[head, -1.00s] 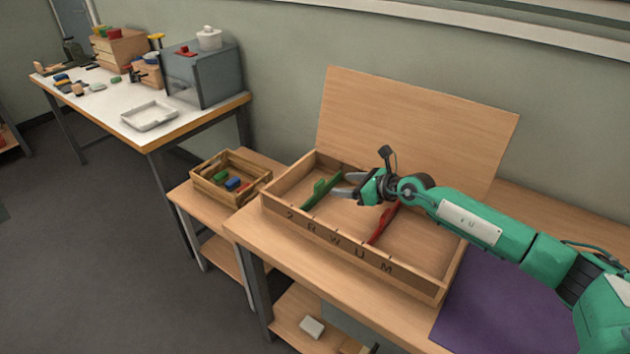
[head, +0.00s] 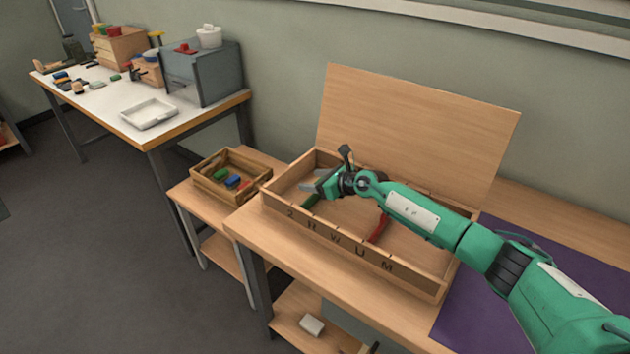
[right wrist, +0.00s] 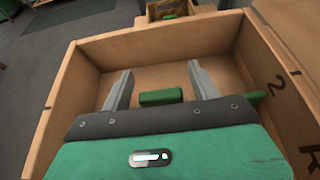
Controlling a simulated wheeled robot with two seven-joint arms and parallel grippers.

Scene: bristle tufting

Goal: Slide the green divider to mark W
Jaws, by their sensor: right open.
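The open wooden tray (head: 420,278) has letters along its front wall, with W (head: 335,238) near the middle. The green divider (head: 310,201) stands across the tray's left part, partly hidden by my right gripper in the head view. My right gripper (head: 314,184) is open, over the tray at the divider. In the right wrist view, the divider's raised green grip (right wrist: 160,97) lies between the two spread fingers, with a gap on each side. The divider's end (right wrist: 256,97) shows by the lettered wall. My left gripper is not in view.
A red divider (head: 379,228) stands in the tray to the right, partly behind my right arm. An upright wooden board (head: 420,130) rises behind the tray. A small crate (head: 207,190) with coloured blocks stands to the left. A purple mat (head: 465,300) lies to the right.

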